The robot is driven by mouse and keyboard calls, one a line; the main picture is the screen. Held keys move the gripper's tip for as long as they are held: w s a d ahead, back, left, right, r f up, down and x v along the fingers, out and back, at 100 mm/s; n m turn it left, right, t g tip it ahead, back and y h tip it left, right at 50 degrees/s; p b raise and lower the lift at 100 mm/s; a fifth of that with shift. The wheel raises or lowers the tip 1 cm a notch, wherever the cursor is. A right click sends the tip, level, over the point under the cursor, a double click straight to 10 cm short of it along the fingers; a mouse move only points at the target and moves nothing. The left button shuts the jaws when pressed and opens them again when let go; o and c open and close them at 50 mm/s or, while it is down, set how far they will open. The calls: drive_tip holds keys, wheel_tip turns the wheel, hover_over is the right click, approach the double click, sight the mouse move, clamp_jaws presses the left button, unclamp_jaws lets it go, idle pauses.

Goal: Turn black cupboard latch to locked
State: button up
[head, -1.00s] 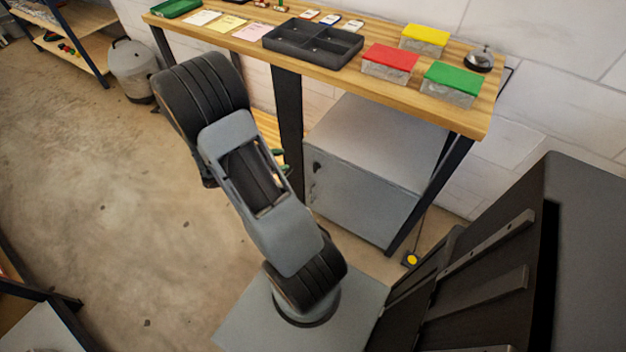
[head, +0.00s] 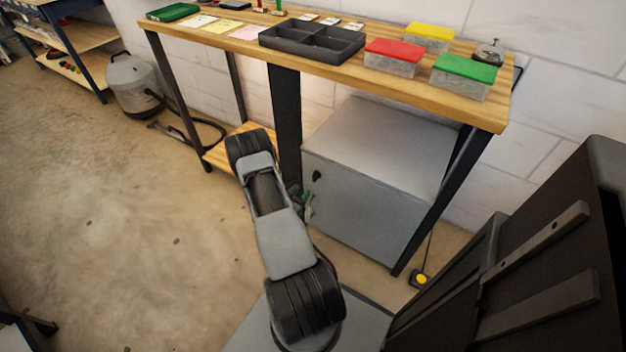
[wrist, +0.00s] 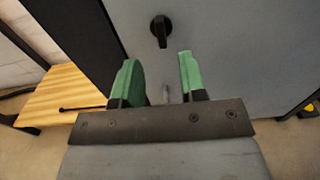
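The black latch (wrist: 160,31) sits on the front of the grey cupboard (wrist: 230,45), ahead of my gripper in the wrist view. Its longer part hangs about straight down, tilted very slightly. In the head view the latch (head: 317,175) is a small dark knob near the upper left of the cupboard front (head: 365,205). My gripper (wrist: 160,80) has green fingers set apart with nothing between them. The latch lies just beyond the fingertips, apart from them. In the head view my gripper (head: 303,203) is partly hidden behind my arm, beside the cupboard's left edge.
The wooden bench top (head: 400,85) runs above the cupboard, with dark legs (head: 286,120) close by on the left. A low wooden shelf (wrist: 65,95) is left of the gripper. A yellow-topped pedal or button (head: 420,280) lies on the floor at right. Open floor spreads left.

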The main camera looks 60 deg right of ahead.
sight(313, 177)
drive_tip(key=d+b, duration=0.1)
drive_tip(key=d, duration=0.7)
drive_tip(key=shift+d, duration=0.3)
drive_tip(key=shift+c, duration=0.3)
clamp_jaws()
